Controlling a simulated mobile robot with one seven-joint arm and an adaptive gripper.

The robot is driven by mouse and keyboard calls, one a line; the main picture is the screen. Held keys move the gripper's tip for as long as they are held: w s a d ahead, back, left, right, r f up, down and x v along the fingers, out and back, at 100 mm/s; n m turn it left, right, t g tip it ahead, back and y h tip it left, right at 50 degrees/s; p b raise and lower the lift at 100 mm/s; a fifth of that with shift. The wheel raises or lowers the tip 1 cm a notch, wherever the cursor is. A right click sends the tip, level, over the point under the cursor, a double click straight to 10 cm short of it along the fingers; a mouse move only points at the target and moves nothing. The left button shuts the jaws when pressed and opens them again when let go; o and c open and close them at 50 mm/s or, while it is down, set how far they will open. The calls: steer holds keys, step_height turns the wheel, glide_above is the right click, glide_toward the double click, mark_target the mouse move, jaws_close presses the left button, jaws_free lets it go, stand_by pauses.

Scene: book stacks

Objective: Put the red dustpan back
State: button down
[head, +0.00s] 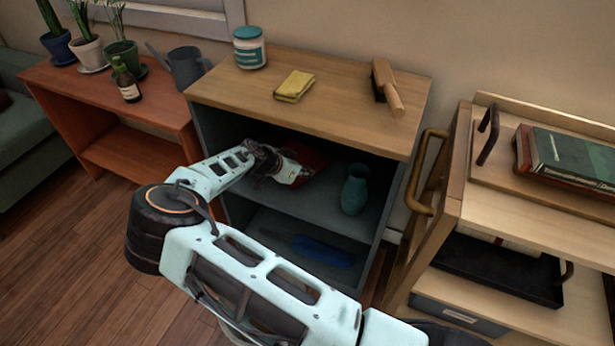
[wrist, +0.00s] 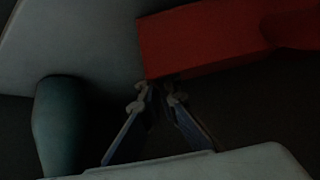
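The red dustpan (head: 311,157) is inside the upper compartment of the grey cabinet with a wooden top (head: 330,118), partly hidden by my arm in the head view. In the wrist view the dustpan (wrist: 200,42) fills the upper right, dim. My gripper (wrist: 160,93) has its fingertips close together at the dustpan's near lower edge. Whether they pinch that edge or only sit beside it is too dark to tell. In the head view my gripper (head: 297,174) reaches into the compartment. I cannot tell whether the dustpan rests on the shelf.
A teal vase (head: 355,190) stands right of my gripper on the same shelf; it is at left in the wrist view (wrist: 59,125). A blue object (head: 322,250) lies below. A jar (head: 250,48), yellow cloth (head: 294,87) and brush (head: 388,88) are on top. A wooden cart (head: 450,190) stands right.

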steer(key=shift+w+d+f, duration=0.1)
steer(key=shift+w+f, duration=0.15)
steer(key=shift+f, duration=0.55)
steer(key=shift+b, duration=0.3)
steer(key=shift+f, duration=0.25)
steer(key=c, duration=2.2)
jaws_free()
steer(key=shift+s, duration=0.1)
steer(key=shift+o, duration=0.2)
steer(key=shift+r, duration=0.2)
steer(key=p+v, duration=0.3)
steer(key=v, duration=0.9)
steer(key=shift+p, duration=0.3)
